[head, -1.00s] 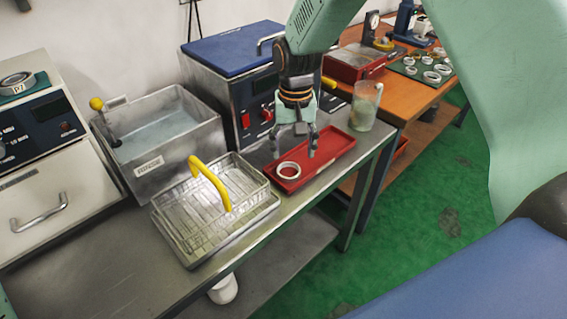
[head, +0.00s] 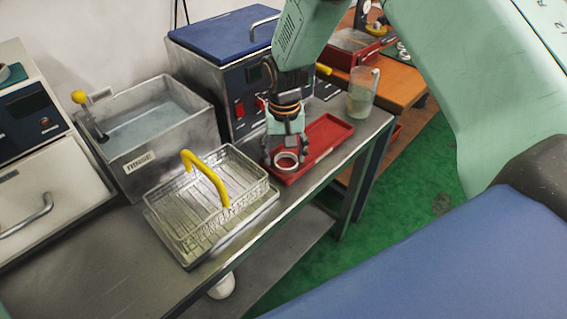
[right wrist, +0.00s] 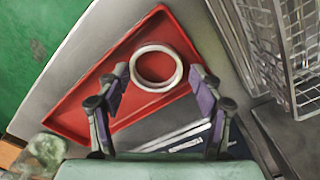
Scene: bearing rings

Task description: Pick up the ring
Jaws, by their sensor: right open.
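The ring (head: 286,161) is a pale metal bearing ring lying flat in the near end of the red tray (head: 329,134). In the right wrist view the ring (right wrist: 156,51) lies in the tray's (right wrist: 77,110) corner, just ahead of the fingertips. My right gripper (head: 284,152) is over the ring in the head view, pointing down. In the right wrist view my right gripper (right wrist: 162,80) is open and empty, with one finger to each side of the ring's near edge. Whether the fingertips touch the ring cannot be told. My left gripper is not in view.
A wire basket (head: 236,171) with a yellow handle stands left of the tray. Behind are a rinse tank (head: 190,113) and a blue-lidded machine (head: 228,36). A glass beaker (head: 361,95) stands beyond the tray. The bench edge runs close along the tray's right side.

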